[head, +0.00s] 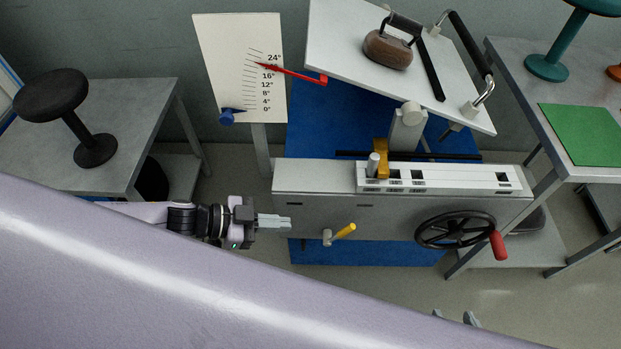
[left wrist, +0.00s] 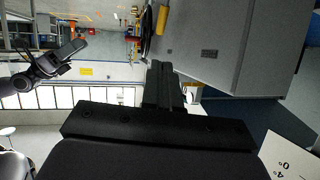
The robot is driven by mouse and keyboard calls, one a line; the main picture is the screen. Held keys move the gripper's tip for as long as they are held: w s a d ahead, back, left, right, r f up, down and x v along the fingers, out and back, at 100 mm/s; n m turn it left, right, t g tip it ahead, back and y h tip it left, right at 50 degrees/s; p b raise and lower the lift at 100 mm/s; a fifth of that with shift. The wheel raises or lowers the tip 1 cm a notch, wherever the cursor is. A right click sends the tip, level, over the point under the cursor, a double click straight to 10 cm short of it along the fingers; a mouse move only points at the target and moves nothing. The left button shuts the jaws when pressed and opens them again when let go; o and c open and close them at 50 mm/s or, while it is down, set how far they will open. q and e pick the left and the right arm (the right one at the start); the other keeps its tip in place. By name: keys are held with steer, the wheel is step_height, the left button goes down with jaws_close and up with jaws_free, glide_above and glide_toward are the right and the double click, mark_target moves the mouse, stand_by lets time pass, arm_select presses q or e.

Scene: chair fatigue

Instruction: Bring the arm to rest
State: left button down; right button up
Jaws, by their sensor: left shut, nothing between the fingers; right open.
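My left gripper (head: 288,222) points right in the head view, its pale fingers together and empty. It is at the left end of the grey machine body (head: 340,216), left of the small yellow-handled hammer-like lever (head: 341,232); I cannot tell whether it touches the body. In the left wrist view its dark fingers (left wrist: 165,85) point away from the camera. My right gripper (head: 455,317) shows only as two separated fingertips at the bottom edge of the head view, open, with nothing seen between them. The rest of it is hidden behind my pale body.
The machine carries a black handwheel (head: 455,230), a slotted white rail (head: 440,178) and a tilted white board (head: 340,40) with a brown weight (head: 388,50). Tables with stools flank left (head: 100,120) and right (head: 525,70). Floor is clear at lower right.

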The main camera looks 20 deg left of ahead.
arm_select(q)
steer(key=s+d+r+n+t, duration=0.1)
steer(key=d+r+n+t, duration=0.2)
steer(key=d, duration=0.7)
steer(key=s+a+f+n+y+p, duration=0.1)
steer(key=s+a+f+n+y, duration=0.1)
steer(key=a, duration=0.4)
steer(key=s+a+f+n+t+y, duration=0.1)
steer(key=s+a+f+n+y, duration=0.1)
steer(key=s+a+n+y, duration=0.3)
steer(key=shift+s+a+n+y+p, duration=0.15)
steer(key=shift+a+n+y+p, duration=0.4)
steer(key=shift+y, duration=0.65)
steer(key=shift+a, duration=0.1)
